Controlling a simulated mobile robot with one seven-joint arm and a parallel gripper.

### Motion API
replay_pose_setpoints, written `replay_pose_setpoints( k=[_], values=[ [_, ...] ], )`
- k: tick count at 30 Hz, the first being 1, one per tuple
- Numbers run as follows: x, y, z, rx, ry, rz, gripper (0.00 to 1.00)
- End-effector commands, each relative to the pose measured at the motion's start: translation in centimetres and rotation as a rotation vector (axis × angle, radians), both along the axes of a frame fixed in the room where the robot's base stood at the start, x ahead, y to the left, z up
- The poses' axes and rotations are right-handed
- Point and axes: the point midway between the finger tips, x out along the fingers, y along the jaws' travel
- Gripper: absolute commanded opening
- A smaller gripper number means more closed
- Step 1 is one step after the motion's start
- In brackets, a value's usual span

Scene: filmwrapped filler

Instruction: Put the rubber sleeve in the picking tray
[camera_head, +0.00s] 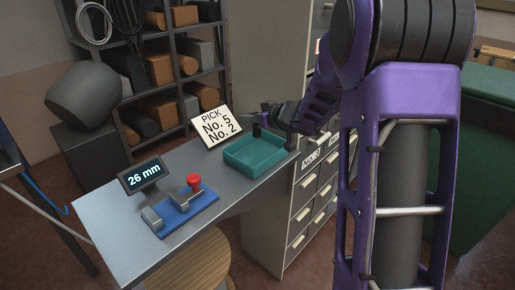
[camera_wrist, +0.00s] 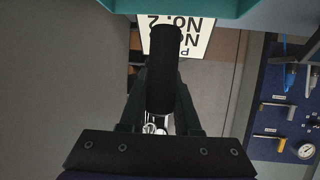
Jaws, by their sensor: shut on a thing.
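The rubber sleeve (camera_wrist: 163,75) is a black cylinder between my gripper's (camera_wrist: 162,108) fingers in the wrist view. My gripper is shut on it. In the head view my gripper (camera_head: 268,118) is above the back right part of the picking tray, and the sleeve shows as a short dark upright piece (camera_head: 257,130) near the tray's back rim. The picking tray (camera_head: 247,165) is a teal open box on the grey bench; its inside looks empty where visible. A teal edge of it (camera_wrist: 205,9) crosses the top of the wrist view. Contact between sleeve and tray cannot be told.
A sign (camera_head: 217,127) reading "PICK No. 5 No. 2" stands behind the tray. A blue fixture with a red knob (camera_head: 194,181) and a "26 mm" display (camera_head: 144,175) stand on the bench's left part. A drawer cabinet (camera_head: 304,214) is at right, a stool (camera_head: 197,266) in front.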

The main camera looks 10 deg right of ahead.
Motion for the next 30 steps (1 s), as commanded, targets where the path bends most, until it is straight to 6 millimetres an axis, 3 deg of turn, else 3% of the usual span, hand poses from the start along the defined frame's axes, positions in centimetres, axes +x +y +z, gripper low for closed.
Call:
replay_pose_setpoints(
  k=[1,3,10,16,28,29,30],
  values=[
    [0.0,0.0,-1.6,0.001,0.003,0.001,0.00],
    [0.0,0.0,-2.7,0.001,0.001,0.001,0.00],
    [0.0,0.0,-4.4,0.000,0.000,0.001,0.00],
    [0.0,0.0,-7.3,-0.001,0.002,0.001,0.00],
    [0.0,0.0,-7.7,0.000,-0.001,0.000,0.00],
    [0.0,0.0,-7.7,0.000,-0.001,0.000,0.33],
    [0.0,0.0,-7.6,0.000,-0.001,0.000,0.40]
  ],
)
